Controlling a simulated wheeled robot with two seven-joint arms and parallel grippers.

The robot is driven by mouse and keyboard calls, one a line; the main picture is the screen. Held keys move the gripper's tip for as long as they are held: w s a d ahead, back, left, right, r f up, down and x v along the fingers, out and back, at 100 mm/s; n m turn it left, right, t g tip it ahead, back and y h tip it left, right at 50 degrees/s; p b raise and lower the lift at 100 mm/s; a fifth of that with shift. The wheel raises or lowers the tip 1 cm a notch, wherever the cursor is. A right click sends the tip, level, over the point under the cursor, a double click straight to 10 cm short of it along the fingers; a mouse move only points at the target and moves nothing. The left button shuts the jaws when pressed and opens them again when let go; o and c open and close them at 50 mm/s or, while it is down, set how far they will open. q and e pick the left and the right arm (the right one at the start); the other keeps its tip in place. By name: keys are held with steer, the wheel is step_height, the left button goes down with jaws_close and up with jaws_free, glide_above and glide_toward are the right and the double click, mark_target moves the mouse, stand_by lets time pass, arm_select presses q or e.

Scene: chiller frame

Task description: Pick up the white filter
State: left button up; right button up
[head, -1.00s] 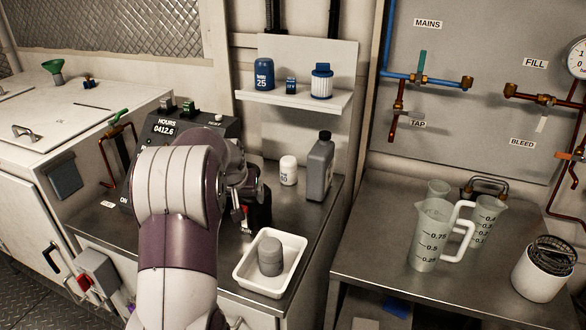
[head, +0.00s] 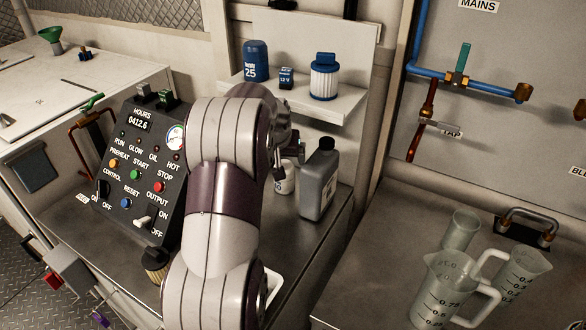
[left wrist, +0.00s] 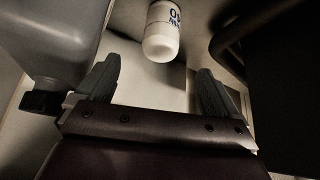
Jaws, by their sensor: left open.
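The white filter (head: 287,182), a small white cylinder with dark lettering, stands on the metal counter beside the grey jug. My arm and gripper partly cover it in the head view. My left gripper (head: 288,152) is just above and in front of it there. In the left wrist view the white filter (left wrist: 162,34) lies beyond the fingertips, between their lines. The left gripper (left wrist: 155,82) is open and empty, with a clear gap to the filter. My right gripper is not in view.
The grey jug (head: 319,185) stands close on the filter's right. A shelf (head: 345,105) above holds a blue canister (head: 256,62) and a blue-capped pleated filter (head: 323,80). A control panel (head: 140,175) stands left. Measuring jugs (head: 445,290) are on the right bench.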

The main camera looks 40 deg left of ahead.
arm_select(q)
steer(key=p+x, duration=0.1)
steer(key=x, duration=1.1)
steer(key=shift+f, duration=0.3)
steer(key=shift+r, duration=0.1)
steer(key=c, duration=1.2)
